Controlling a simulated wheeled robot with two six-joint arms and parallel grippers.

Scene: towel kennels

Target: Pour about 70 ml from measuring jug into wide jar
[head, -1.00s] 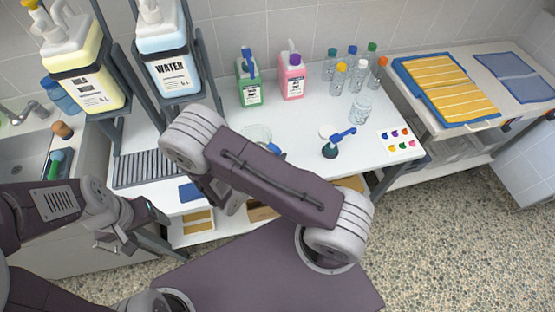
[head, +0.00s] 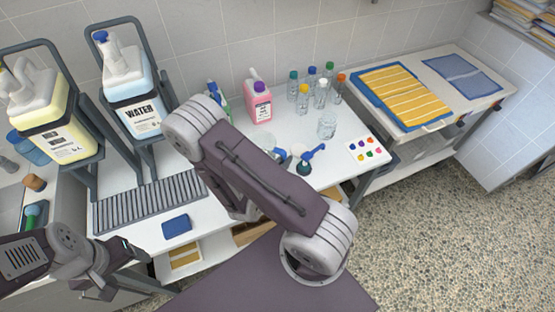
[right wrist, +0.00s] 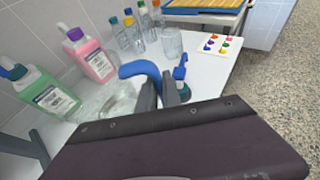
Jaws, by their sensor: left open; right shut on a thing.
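The clear measuring jug (right wrist: 112,102) has a blue handle. My right gripper (right wrist: 160,94) is shut on that handle in the right wrist view. In the head view the jug (head: 256,142) is partly hidden by my right arm, which also hides the right gripper. I cannot tell the liquid level in it. My left gripper (head: 143,268) is open and empty at the table's front left.
Several capped bottles (head: 303,98) stand behind the jar. A pink bottle (head: 259,108) and a green bottle (right wrist: 48,95) stand left of them. A blue-handled tool with a dark base (head: 304,166) is near the jug. A card with coloured dots (head: 365,149) lies right of the jar.

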